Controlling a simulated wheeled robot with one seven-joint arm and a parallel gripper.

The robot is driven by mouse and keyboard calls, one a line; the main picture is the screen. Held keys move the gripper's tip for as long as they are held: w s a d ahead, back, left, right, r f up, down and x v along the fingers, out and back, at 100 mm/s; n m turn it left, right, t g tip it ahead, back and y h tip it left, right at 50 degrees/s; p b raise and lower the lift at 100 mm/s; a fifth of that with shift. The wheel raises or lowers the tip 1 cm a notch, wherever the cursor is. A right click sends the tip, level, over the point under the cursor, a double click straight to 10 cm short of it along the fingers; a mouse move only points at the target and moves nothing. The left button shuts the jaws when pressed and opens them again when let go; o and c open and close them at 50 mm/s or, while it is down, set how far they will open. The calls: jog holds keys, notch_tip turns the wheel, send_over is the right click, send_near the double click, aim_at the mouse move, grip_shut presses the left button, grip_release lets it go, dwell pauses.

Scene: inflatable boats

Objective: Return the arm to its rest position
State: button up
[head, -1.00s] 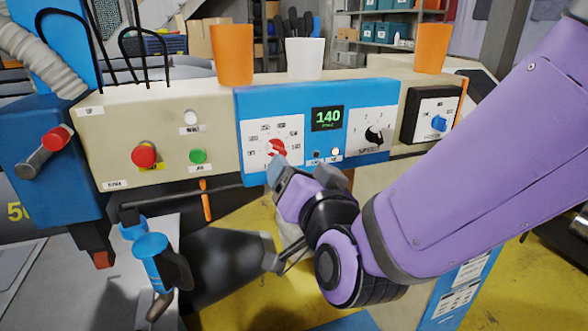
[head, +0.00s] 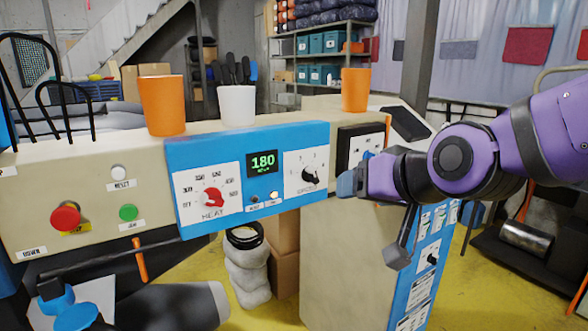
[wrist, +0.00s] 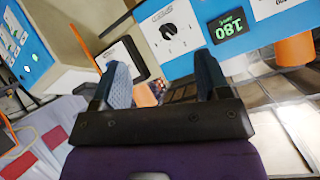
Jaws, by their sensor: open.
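My purple arm comes in from the right in the head view. My gripper (head: 372,218) hangs in front of the right end of the control panel, apart from the knobs as far as I can see. In the wrist view my gripper (wrist: 162,85) has its two blue-padded fingers spread apart with nothing between them. The blue heat panel (head: 240,162) has a red heat knob (head: 212,197), a black speed knob (head: 310,175) and a display (head: 263,163) that reads 180. The display also shows in the wrist view (wrist: 231,25).
Orange cups (head: 162,105) and a white cup (head: 237,105) stand on the machine's top ledge. A red button (head: 65,217) and a green button (head: 128,212) are on the left. A beige cabinet (head: 345,265) stands below my gripper.

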jog(key=s+d+g+h, duration=0.2)
jog(key=s+d, duration=0.5)
jog(key=d, duration=0.2)
jog(key=s+d+m+g+h, duration=0.1)
jog(key=s+d+g+h, duration=0.2)
jog(key=s+d, duration=0.4)
jog(key=d, duration=0.3)
jog(key=shift+s+r, duration=0.15)
